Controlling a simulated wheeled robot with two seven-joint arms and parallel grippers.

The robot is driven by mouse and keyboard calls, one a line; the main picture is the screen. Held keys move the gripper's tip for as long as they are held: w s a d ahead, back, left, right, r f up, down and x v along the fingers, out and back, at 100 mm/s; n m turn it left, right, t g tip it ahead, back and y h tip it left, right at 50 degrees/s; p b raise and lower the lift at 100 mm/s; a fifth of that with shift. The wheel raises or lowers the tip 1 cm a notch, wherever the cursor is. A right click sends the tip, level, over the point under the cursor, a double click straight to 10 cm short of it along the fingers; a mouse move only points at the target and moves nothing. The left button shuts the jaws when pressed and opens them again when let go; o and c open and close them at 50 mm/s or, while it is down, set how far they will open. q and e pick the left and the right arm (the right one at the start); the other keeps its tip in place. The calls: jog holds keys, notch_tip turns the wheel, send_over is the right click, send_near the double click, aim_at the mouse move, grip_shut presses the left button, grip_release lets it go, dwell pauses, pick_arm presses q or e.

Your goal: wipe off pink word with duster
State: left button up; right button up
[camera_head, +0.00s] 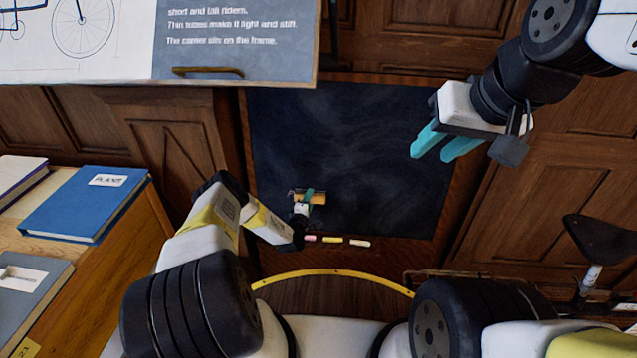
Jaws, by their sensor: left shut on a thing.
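My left gripper (307,194) is shut on the duster (318,198), a small tan block, at the lower left part of the dark blackboard (365,130). The duster appears to lie against the board's face, but contact is too small to make out. A faint pinkish trace shows at the duster's left edge; no readable pink word is visible, and the gripper and duster cover part of that area. My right gripper (431,152) has teal fingers spread apart, is empty and hangs in front of the board's right side.
Pink, yellow and white chalks (332,240) lie on the ledge below the board. A drafting board (240,70) with a bicycle drawing stands upper left. A desk with a blue book (85,205) is at left.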

aim_at(299, 198)
pick_arm(q)
jog(key=shift+w+a, duration=0.15)
jog(key=shift+a, duration=0.95)
jog(key=shift+w+a, duration=0.1)
jog(key=shift+a, duration=1)
jog(key=shift+s+a, duration=0.1)
jog(key=shift+a, duration=2.95)
jog(key=s, duration=0.6)
jog(key=shift+r, duration=0.4)
jog(key=shift+s+a, duration=0.1)
jog(key=shift+s+r, duration=0.15)
jog(key=shift+s, duration=1.25)
